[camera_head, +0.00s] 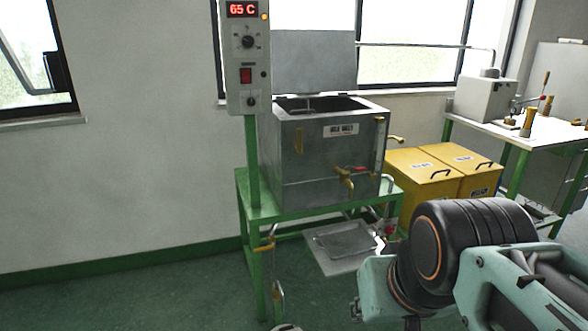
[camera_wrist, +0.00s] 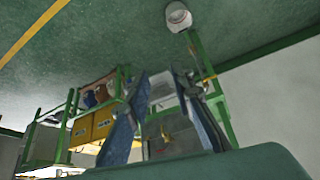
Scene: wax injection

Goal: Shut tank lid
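The grey metal tank (camera_head: 325,160) stands on a green frame (camera_head: 250,207) in the head view. Its flat grey lid (camera_head: 313,60) stands open, upright at the back edge, and the dark tank opening shows below it. A label, a brass tap with a red handle and a brass side handle are on the tank. In the wrist view the picture is upside down, and the tank (camera_wrist: 178,140) shows beyond my gripper (camera_wrist: 160,78). The two fingers are apart with nothing between them. My gripper is clear of the lid; its fingers are not discernible in the head view.
A control box (camera_head: 246,55) reading 65 C stands on a post at the tank's left front. A grey tray (camera_head: 342,246) sits low before the tank. Yellow bins (camera_head: 422,180) and a white worktable (camera_head: 515,127) are on the right. Floor at the left is free.

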